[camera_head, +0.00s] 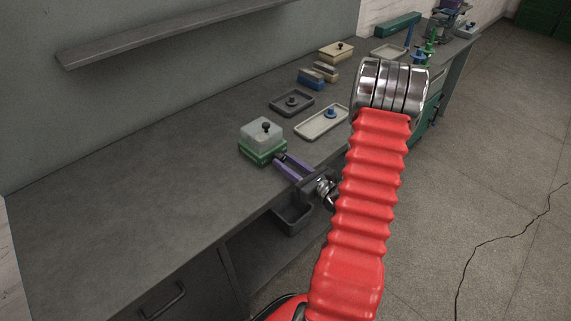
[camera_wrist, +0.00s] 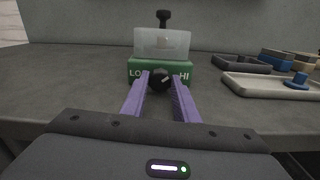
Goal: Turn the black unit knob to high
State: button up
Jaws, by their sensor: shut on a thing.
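A green unit (camera_head: 262,152) with a translucent pale box on top stands on the grey bench. In the wrist view the unit (camera_wrist: 138,66) shows its front, with "LO" at left and "HI" at right. Its black unit knob (camera_wrist: 160,79) sits low between these marks, with a pale pointer line that slants up to the right, toward the HI side. My gripper (camera_wrist: 161,86) has its purple fingers on either side of the knob and is shut on it. In the head view my gripper (camera_head: 281,161) meets the unit's front, and the knob is mostly hidden there.
A black-knobbed lid handle (camera_wrist: 163,18) rises above the pale box. A dark tray (camera_head: 291,103) and a cream tray (camera_head: 321,122) with a blue knobbed piece lie to the right. A grey bin (camera_head: 293,220) hangs below the bench edge. The bench left of the unit is clear.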

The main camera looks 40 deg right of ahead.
jog(key=shift+m, duration=1.1)
jog(key=o, duration=1.1)
jog(key=shift+c, duration=0.2)
jog(key=shift+s, duration=0.1)
jog(key=s, duration=1.3)
jog(key=shift+s+d, duration=0.25)
jog(key=shift+s, duration=0.05)
